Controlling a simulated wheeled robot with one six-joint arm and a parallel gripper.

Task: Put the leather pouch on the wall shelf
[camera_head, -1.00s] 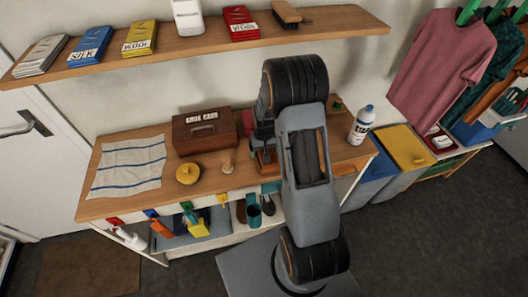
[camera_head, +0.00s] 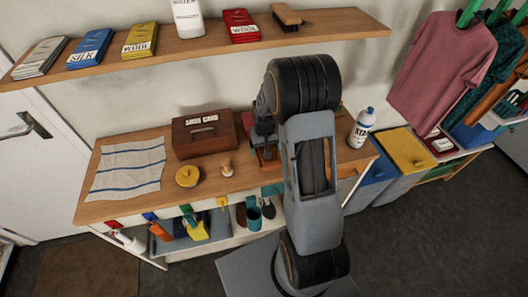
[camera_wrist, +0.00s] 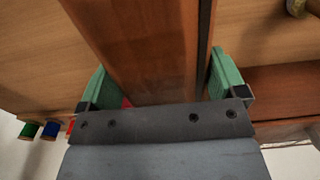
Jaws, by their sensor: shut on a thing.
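The wall shelf (camera_head: 205,47) runs across the top of the head view, above the bench. My gripper (camera_wrist: 158,85) shows in the wrist view, with a green finger on each side of a smooth reddish-brown thing (camera_wrist: 145,45). I take this thing to be the leather pouch, though its full shape is cut off and partly hidden by my gripper body. A brown object (camera_head: 262,160) shows beside the arm there.
The shelf carries several packets, including a red one (camera_head: 240,26), a white bottle (camera_head: 187,18) and a brush (camera_head: 287,15). Its right end is bare. The bench holds a shoe care box (camera_head: 203,134), a cloth (camera_head: 127,169), a yellow round tin (camera_head: 188,176) and a starch bottle (camera_head: 362,127).

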